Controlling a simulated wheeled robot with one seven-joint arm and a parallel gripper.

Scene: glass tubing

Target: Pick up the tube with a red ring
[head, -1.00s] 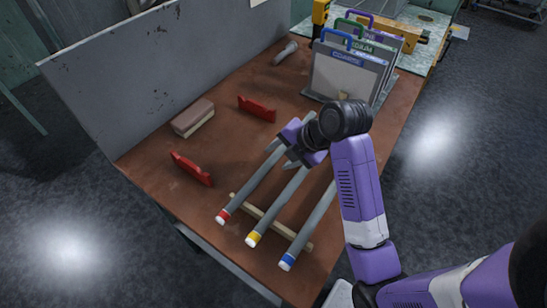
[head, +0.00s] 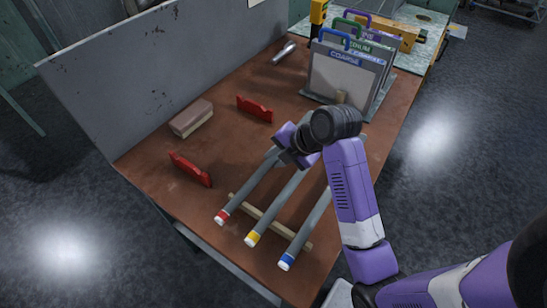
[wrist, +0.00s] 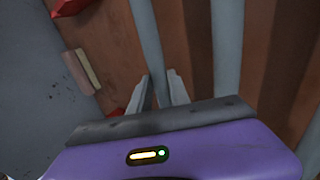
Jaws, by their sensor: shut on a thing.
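The tube with a red ring (head: 247,191) is a long grey tube, leftmost of three, with its red-ringed white end (head: 220,216) toward the near table edge. My gripper (head: 277,150) is at its far part. In the wrist view the two fingers of my gripper (wrist: 159,90) are on either side of this tube (wrist: 147,38), shut on it. The red ring is outside the wrist view. The tube's near end appears to lie over the wooden strip (head: 240,203); I cannot tell any lift.
The yellow-ringed tube (head: 277,206) and blue-ringed tube (head: 308,228) lie close on the right. Two red notched holders (head: 190,169) (head: 255,109) and a brown block (head: 191,118) are at left. A rack of panels (head: 345,75) stands behind. A grey wall panel (head: 150,75) borders the table (head: 150,162).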

